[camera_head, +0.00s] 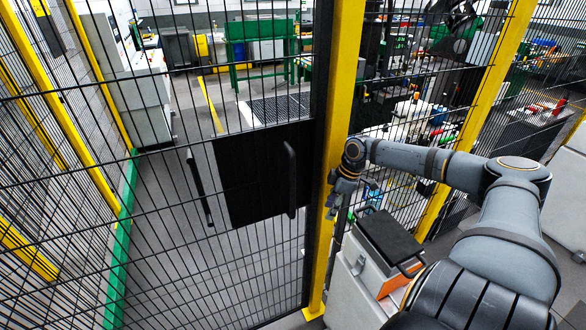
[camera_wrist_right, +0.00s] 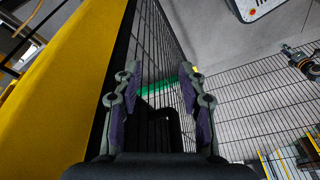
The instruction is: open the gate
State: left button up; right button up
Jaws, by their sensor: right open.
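The gate (camera_head: 150,255) is a black wire-mesh panel, and it looks closed against a yellow post (camera_head: 340,90). A black plate (camera_head: 245,180) is on the gate, with an upright black handle (camera_head: 291,180) on its right side and another dark bar (camera_head: 198,185) at its left. My right gripper (camera_head: 335,198) is in front of the yellow post, to the right of the handle and apart from it. In the wrist view my right gripper (camera_wrist_right: 160,100) is open, and a dark bent bar, perhaps the handle (camera_wrist_right: 168,116), shows beyond the fingers. My left gripper is not in view.
An orange and grey box with a black top (camera_head: 390,240) stands below my right forearm. Mesh fencing with yellow posts (camera_head: 475,90) continues to the right. Behind the gate are a grey floor, a green-framed table (camera_head: 262,35) and a white cabinet (camera_head: 140,105).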

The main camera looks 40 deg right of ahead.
jog(key=w+a+r+n, duration=0.2)
jog(key=w+r, duration=0.1)
jog(key=r, duration=1.1)
jog(key=n+y+p, duration=0.1)
jog(key=n, duration=0.1)
send_near(292, 173)
jog(key=x, duration=0.3)
jog(key=p+x, duration=0.1)
jog(key=x, duration=0.3)
jog(key=p+x, duration=0.1)
jog(key=x, duration=0.2)
jog(key=shift+w+d+f, duration=0.3)
jog(key=shift+w+f, duration=0.1)
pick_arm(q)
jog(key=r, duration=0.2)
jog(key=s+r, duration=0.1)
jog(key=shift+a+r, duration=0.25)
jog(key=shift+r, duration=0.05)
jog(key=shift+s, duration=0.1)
pick_arm(e)
jog(key=shift+c, duration=0.3)
grip_shut()
